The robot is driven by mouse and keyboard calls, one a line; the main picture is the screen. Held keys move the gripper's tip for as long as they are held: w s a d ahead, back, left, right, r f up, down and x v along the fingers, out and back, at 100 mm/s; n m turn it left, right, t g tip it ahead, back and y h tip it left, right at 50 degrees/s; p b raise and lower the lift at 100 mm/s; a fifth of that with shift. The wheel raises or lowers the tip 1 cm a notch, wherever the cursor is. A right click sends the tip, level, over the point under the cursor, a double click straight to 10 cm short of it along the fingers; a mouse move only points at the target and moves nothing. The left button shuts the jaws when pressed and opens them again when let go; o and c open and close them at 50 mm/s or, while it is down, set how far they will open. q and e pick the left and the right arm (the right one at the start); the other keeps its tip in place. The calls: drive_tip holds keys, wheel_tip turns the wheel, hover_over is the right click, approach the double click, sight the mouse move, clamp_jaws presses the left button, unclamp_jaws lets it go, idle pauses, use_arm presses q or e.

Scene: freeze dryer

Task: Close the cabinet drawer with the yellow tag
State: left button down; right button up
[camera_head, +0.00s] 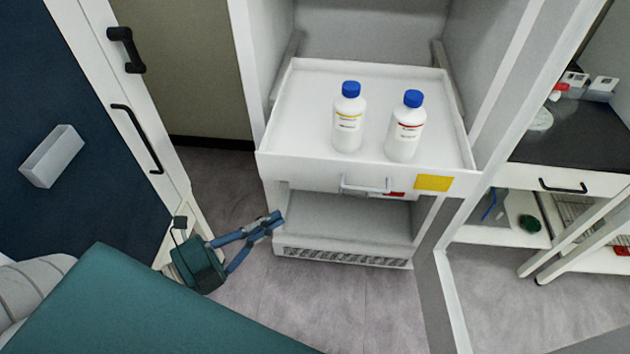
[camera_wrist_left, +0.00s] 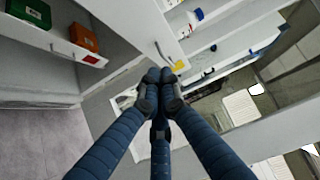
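The white drawer (camera_head: 305,172) with the yellow tag (camera_head: 433,183) is pulled out of the white cabinet. Its grey bar handle (camera_head: 366,187) is on the front, left of the tag. Two white bottles with blue caps stand in it, one with a yellow-banded label (camera_head: 348,118) and one with a red-banded label (camera_head: 405,128). My left gripper (camera_head: 276,219) is below and left of the drawer front, apart from it. Its fingertips (camera_wrist_left: 160,78) meet with nothing seen between them. The yellow tag (camera_wrist_left: 179,65) also shows just beyond them. My right gripper is not in view.
An open shelf (camera_head: 345,217) lies under the drawer. A door with black handles (camera_head: 138,138) stands at the left. A dark-topped bench (camera_head: 575,140) is at the right. Orange (camera_wrist_left: 84,38) and green (camera_wrist_left: 29,13) boxes show in the wrist view. Grey floor is clear before the cabinet.

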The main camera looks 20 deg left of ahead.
use_arm(q)
drive_tip(key=p, duration=0.2)
approach(328, 171)
drive_tip(key=d, duration=0.3)
drive_tip(key=shift+w+a+b, duration=0.1)
drive_tip(key=shift+w+b, duration=0.25)
drive_tip(key=shift+w, duration=1.85)
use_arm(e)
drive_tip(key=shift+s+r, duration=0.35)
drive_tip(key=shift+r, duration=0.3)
use_arm(q)
drive_tip(key=shift+w+r, duration=0.1)
drive_tip(key=shift+w, duration=0.05)
